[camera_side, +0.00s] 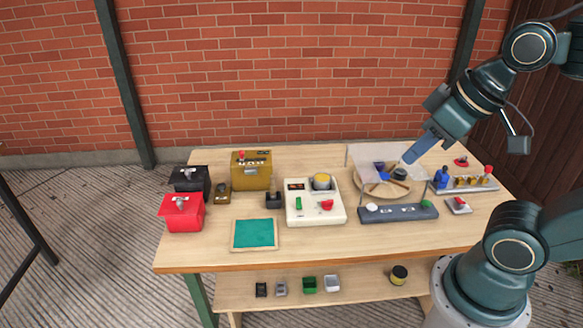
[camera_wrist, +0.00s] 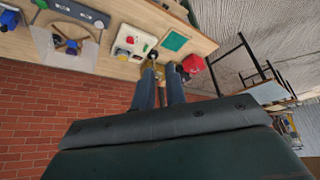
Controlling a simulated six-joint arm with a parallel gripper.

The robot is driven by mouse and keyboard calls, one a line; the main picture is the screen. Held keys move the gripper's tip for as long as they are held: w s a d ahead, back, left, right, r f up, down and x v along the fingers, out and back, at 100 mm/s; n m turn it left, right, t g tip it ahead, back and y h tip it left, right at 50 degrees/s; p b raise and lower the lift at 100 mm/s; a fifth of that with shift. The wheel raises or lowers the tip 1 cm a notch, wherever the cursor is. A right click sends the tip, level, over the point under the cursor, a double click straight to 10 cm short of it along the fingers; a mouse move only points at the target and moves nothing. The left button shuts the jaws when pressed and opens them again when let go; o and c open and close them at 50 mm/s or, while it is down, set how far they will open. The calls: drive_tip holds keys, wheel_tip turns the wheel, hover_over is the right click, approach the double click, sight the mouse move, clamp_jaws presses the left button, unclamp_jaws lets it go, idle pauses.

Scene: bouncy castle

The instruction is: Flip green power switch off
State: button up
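A white control box (camera_side: 334,216) stands mid-table. The switch's exact position is too small to tell. My gripper (camera_side: 413,156) is in the air above the right part of the table, away from the box. In the wrist view, my gripper (camera_wrist: 160,72) has its two fingers apart, with nothing between them.
A clear panel (camera_side: 362,155) stands by a round wooden tray (camera_side: 371,190). A grey bar (camera_side: 385,214) with a green knob lies in front. Red (camera_side: 182,215) and black (camera_side: 188,179) boxes and a mustard box (camera_side: 250,170) are left. A teal pad (camera_side: 254,233) lies near the front.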

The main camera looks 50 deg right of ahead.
sight(297, 201)
drive_tip(key=shift+w, duration=0.1)
clamp_jaws()
drive_tip(key=w+d+f+n+g+h, duration=0.1)
drive_tip(key=w+f+n, duration=0.15)
drive_tip(key=w, duration=0.55)
drive_tip(key=w+d+f+n+h, duration=0.1)
drive_tip(key=w+d+f, duration=0.15)
drive_tip(key=w, duration=0.55)
drive_tip(key=w+d+f+n+g+h, duration=0.1)
drive_tip(key=w+f+n, duration=0.4)
drive_tip(key=w+f, duration=0.7)
drive_tip(key=shift+w+d+f+h, duration=0.3)
drive_tip(key=shift+d+f, duration=0.1)
drive_tip(key=shift+f, duration=1.6)
drive_tip(key=shift+f+n, duration=0.1)
drive_tip(key=shift+n, duration=0.15)
drive_tip(key=shift+x, duration=6.9)
drive_tip(key=shift+d, duration=0.1)
drive_tip(key=shift+w, duration=0.1)
